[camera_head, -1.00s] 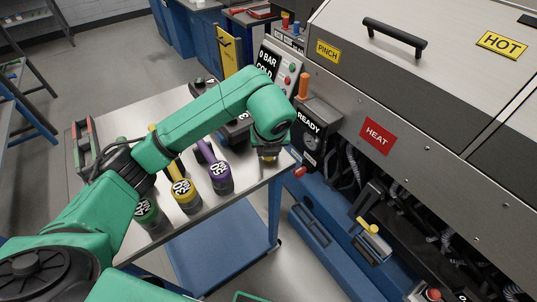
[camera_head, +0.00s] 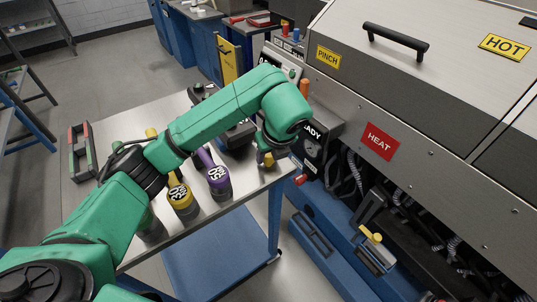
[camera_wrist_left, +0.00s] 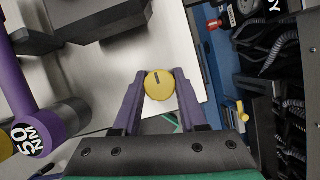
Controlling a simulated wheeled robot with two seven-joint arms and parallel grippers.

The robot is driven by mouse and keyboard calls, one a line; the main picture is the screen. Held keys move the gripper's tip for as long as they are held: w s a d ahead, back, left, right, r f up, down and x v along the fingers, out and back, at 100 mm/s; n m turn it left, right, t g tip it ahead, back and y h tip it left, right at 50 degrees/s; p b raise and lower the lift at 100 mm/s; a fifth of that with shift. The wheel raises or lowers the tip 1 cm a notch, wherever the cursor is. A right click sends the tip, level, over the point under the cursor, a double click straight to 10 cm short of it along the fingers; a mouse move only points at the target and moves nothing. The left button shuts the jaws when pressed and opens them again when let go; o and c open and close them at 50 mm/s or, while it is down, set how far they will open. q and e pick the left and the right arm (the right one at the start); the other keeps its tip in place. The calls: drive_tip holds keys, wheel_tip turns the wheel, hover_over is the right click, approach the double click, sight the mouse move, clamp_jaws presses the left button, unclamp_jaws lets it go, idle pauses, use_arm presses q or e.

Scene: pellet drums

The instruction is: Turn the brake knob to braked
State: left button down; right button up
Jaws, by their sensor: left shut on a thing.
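The yellow round knob (camera_wrist_left: 159,85) with a dark mark on its face sits near the corner of the steel-topped cart (camera_head: 112,118). In the left wrist view its mark points nearly straight up, towards the cart top. My left gripper (camera_wrist_left: 157,84) is shut on the knob, with one purple finger on each side. In the head view the left gripper (camera_head: 267,158) hangs over the cart's right corner, and my wrist hides part of it. No brake label can be read beside the knob. My right gripper is not in view.
A purple-handled tool (camera_head: 216,178) and a yellow-handled tool (camera_head: 179,195) lie on the cart. The grey machine (camera_head: 355,85) stands close on the right. A yellow handle (camera_head: 370,233) sticks out low on its blue base.

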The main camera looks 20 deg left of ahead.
use_arm(q)
drive_tip(key=shift+c, duration=2.3)
unclamp_jaws()
drive_tip(key=shift+r, duration=0.15)
drive_tip(key=p+v, duration=0.3)
drive_tip(key=v, duration=1.1)
drive_tip(key=shift+s+d, duration=0.1)
drive_tip(key=shift+s, duration=0.05)
